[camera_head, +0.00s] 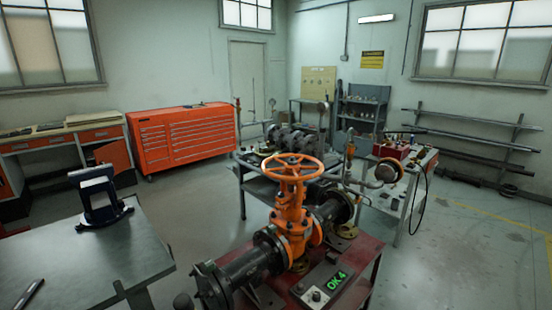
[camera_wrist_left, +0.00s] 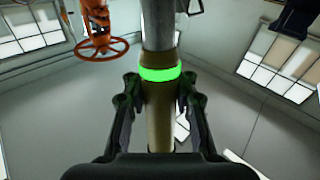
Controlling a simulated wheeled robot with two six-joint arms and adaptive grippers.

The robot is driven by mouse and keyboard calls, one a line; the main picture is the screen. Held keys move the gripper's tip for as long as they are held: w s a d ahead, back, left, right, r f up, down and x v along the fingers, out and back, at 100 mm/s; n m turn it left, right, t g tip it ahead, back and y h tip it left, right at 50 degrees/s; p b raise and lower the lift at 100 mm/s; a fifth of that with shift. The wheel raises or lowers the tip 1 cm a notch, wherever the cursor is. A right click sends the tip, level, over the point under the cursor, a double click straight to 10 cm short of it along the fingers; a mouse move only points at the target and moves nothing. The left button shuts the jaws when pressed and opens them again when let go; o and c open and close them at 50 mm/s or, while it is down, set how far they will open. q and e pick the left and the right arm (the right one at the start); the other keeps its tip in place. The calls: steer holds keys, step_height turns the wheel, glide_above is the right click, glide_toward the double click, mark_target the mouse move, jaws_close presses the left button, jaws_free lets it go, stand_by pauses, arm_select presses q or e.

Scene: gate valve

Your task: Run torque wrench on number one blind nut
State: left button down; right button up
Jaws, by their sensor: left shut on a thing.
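In the left wrist view my left gripper (camera_wrist_left: 159,85) is shut around the tan handle of the torque wrench (camera_wrist_left: 160,120). A bright green ring glows on the handle near the fingertips, and a grey metal shaft runs on past it. The wrench's working end is out of view. In the head view the orange gate valve (camera_head: 291,205) with its handwheel stands in a dark pipe run on a red bench. A dark flange (camera_head: 211,286) ends the pipe at lower left; its separate nuts are too small to tell apart. My right gripper is not in view.
A box on the red bench (camera_head: 362,265) shows green "OK 4" (camera_head: 337,281). A grey table (camera_head: 90,255) at left carries a dark stand (camera_head: 100,200). Behind the valve is another bench with pipe fittings. An orange tool cabinet (camera_head: 182,137) stands behind. Floor at right is clear.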

arm_select(q)
steer(key=shift+s+d+f, duration=0.35)
steer(key=shift+s, duration=0.1)
steer(key=shift+w+a+f+m+h+b, duration=0.1)
steer(key=shift+f+m+h+b, duration=0.15)
steer(key=shift+m+h+b, duration=0.15)
steer(key=w+a+m+h+b, duration=0.1)
steer(key=m+h+b, duration=0.2)
steer(key=m, duration=0.2)
steer(key=a+f+m+t+h+b, duration=0.1)
steer(key=m+h+b, duration=0.2)
steer(key=m, duration=0.2)
steer(key=w+a+m+h+b, duration=0.1)
steer(key=m+h+b, duration=0.2)
steer(key=m, duration=0.3)
steer(key=shift+w+a+f+h, duration=0.25)
steer(key=shift+w+a+h, duration=0.05)
steer(key=shift+w, duration=0.05)
steer(key=shift+w, duration=0.1)
